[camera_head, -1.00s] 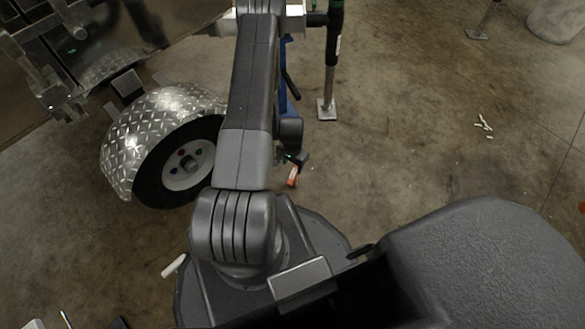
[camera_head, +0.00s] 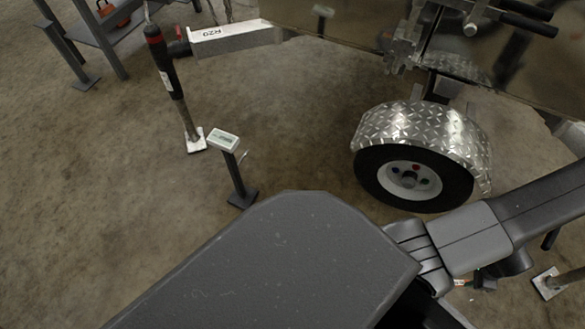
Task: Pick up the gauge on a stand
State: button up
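The gauge on a stand (camera_head: 223,140) is a small pale box with a grey display, on top of a dark post. The post (camera_head: 237,176) rises from a dark square foot on the concrete floor, left of the trailer wheel. It stands upright and apart from me, beyond the dark grey body part in the foreground. My arm runs off the right edge of the view, away from the gauge. My gripper is out of view.
The trailer wheel (camera_head: 412,182) under a diamond-plate fender (camera_head: 425,128) stands at centre right. A blue-grey rack (camera_head: 98,38) is at the upper left. The floor at left is clear.

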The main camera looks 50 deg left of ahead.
aim_at(243, 196)
jog(key=l+u, duration=0.15)
jog(key=u, duration=1.15)
jog(key=j+u, duration=0.1)
jog(key=u, duration=1.35)
jog(key=i+l, duration=0.05)
